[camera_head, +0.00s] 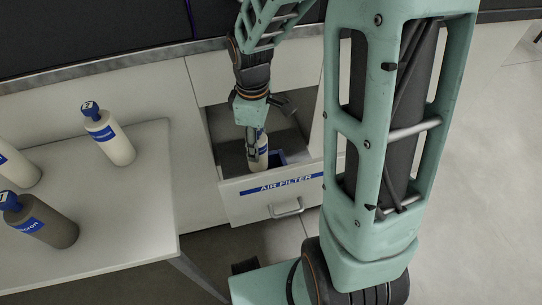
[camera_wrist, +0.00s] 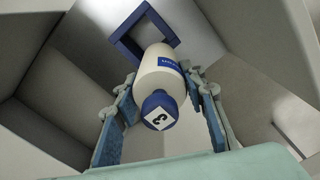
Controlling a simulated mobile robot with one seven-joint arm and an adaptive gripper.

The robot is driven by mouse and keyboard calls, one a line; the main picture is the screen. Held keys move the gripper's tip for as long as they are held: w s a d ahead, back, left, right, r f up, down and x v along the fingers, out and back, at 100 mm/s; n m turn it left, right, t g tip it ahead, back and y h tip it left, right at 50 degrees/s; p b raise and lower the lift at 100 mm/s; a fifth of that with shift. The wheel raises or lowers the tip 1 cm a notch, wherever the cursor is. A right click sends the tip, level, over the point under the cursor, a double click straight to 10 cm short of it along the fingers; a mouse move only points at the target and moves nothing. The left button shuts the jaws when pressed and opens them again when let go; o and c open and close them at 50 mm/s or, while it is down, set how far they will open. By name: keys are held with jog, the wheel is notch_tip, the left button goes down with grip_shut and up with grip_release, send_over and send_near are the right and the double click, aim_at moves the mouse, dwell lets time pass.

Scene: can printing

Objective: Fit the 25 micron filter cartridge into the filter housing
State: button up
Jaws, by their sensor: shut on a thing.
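My gripper (camera_head: 256,137) is shut on a cream filter cartridge (camera_head: 259,153) inside the open drawer. In the wrist view, my gripper (camera_wrist: 159,88) has a finger on each side of this cartridge (camera_wrist: 158,70). Its blue cap, marked 3, faces the camera; its blue label is only partly readable, so I cannot read the micron figure. The filter housing appears as a square blue frame (camera_wrist: 128,49) at the far end of the cartridge, also partly visible in the head view (camera_head: 279,157). The cartridge overlaps the frame's edge in the wrist view; I cannot tell whether they touch.
The drawer front (camera_head: 258,205) is labelled AIR FILTER, and its walls surround my gripper closely. On the white table (camera_head: 135,225) at left stand a cream cartridge (camera_head: 116,147), a dark grey cartridge (camera_head: 58,233) and another cream one (camera_head: 20,172) at the picture's edge.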

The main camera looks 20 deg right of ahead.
jog(key=d, duration=0.4)
jog(key=shift+s+f+b, duration=0.1)
jog(key=shift+f+b, duration=0.2)
jog(key=shift+f, duration=0.45)
jog(key=shift+c, duration=0.6)
jog(key=shift+s+a+f, duration=0.1)
jog(key=shift+a+f, duration=0.05)
jog(key=shift+f, duration=0.4)
grip_shut()
notch_tip(320, 180, down, 5)
jog(key=shift+r+b, duration=0.1)
jog(key=shift+b, duration=0.65)
jog(key=o, duration=1.2)
grip_release()
jog(key=shift+d, duration=0.25)
jog(key=shift+o, duration=0.8)
jog(key=shift+a+r, duration=0.1)
